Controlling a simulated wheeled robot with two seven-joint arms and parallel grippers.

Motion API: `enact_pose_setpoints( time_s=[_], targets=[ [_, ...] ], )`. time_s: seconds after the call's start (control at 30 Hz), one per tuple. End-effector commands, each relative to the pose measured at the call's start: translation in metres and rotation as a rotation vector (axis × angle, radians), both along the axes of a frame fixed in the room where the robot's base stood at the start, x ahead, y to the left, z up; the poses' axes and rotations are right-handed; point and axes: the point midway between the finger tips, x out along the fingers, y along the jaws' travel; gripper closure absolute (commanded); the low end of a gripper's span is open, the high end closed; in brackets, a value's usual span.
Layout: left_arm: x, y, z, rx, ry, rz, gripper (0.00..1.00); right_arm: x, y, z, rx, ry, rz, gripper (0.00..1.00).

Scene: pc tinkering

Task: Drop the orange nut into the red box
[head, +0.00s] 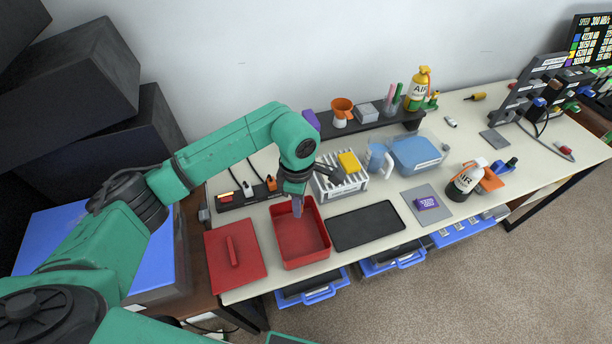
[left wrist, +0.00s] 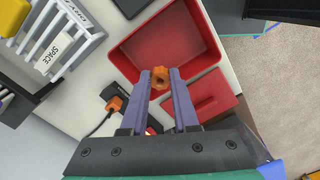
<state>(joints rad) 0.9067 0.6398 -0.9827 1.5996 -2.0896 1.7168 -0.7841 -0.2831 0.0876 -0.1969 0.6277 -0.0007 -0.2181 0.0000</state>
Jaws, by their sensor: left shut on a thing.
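The orange nut (left wrist: 160,78) is held between the fingertips of my left gripper (left wrist: 161,84) in the left wrist view. The open red box (head: 301,238) stands on the table in the head view, and it also fills the top middle of the left wrist view (left wrist: 172,36). My left gripper (head: 297,206) points down over the back part of the box in the head view. The nut is hidden or too small to make out there. My right gripper does not show.
A red lid (head: 235,262) lies left of the box, and a black mat (head: 367,226) lies to its right. A white rack (head: 340,180) with a yellow block stands behind. A power strip (head: 237,198) with plugs lies at the back left.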

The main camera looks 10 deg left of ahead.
Motion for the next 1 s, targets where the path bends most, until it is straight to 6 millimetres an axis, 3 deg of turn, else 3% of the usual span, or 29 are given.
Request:
enact_pose_setpoints(
  time_s=[0.13,0.43,0.57,0.7,0.87,0.9,0.97,1.0],
  targets=[
    [-0.001,0.000,-0.007,0.000,0.001,-0.002,1.00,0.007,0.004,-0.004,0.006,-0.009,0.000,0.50],
    [-0.001,0.000,-0.045,0.000,0.001,-0.001,1.00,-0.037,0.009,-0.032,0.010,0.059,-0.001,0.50],
    [-0.001,0.000,-0.057,0.000,0.001,-0.002,1.00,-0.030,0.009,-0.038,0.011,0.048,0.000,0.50],
    [-0.001,0.000,-0.059,0.000,0.000,-0.003,1.00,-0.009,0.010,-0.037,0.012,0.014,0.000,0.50],
    [-0.001,0.000,-0.058,0.000,0.000,-0.003,1.00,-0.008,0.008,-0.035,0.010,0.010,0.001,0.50],
    [-0.001,0.000,-0.058,0.000,0.000,-0.003,0.56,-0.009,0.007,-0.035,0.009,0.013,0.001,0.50],
    [-0.001,0.000,-0.058,0.000,0.000,-0.003,0.37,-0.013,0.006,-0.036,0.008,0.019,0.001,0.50],
    [-0.001,0.000,-0.058,0.000,0.000,-0.003,0.37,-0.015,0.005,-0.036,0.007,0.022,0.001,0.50]
  ],
)
